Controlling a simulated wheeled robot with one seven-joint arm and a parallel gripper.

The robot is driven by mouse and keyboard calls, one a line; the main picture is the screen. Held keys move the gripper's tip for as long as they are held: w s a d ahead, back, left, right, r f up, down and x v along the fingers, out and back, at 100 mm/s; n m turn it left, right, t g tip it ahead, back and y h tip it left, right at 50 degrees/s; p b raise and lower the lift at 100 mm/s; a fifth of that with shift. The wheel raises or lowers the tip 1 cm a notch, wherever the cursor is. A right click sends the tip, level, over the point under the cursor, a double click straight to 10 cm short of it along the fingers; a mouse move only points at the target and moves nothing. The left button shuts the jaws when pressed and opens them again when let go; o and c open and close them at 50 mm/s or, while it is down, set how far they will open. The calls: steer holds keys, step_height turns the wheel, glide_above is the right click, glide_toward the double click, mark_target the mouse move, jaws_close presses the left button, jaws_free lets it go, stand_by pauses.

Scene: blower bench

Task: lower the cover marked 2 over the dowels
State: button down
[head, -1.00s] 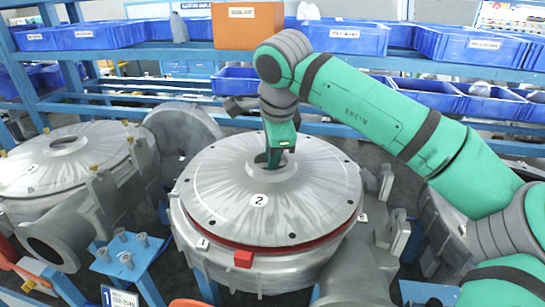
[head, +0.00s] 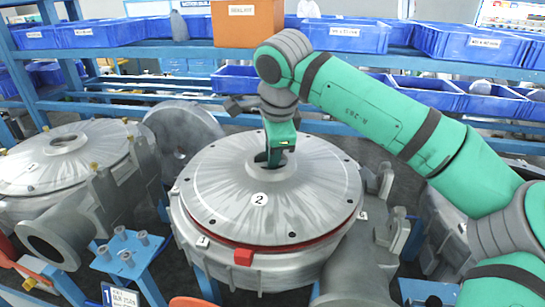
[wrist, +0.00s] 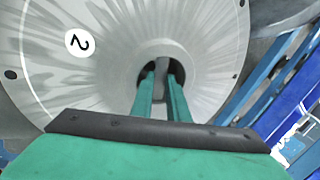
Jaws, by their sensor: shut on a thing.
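I cannot tell whether the cover touches the ring. My gripper (head: 274,160) points down into the central hole and is shut on the cover there. In the wrist view, the fingers (wrist: 161,88) reach into the hole around a grey part, and the 2 label is at upper left on the cover (wrist: 110,75). I cannot make out the dowels; the cover may hide them.
A second covered housing (head: 30,168) stands at left, with a flanged pipe in front of it. A small blue stand (head: 130,262) with several grey pegs is at front left. Blue shelves with bins (head: 345,37) and an orange box (head: 248,22) run behind.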

steer(key=shift+f, duration=0.25)
stand_by(0.8)
steer(key=c, duration=1.6)
jaws_free()
steer(key=shift+c, duration=0.2)
steer(key=shift+f, duration=0.15)
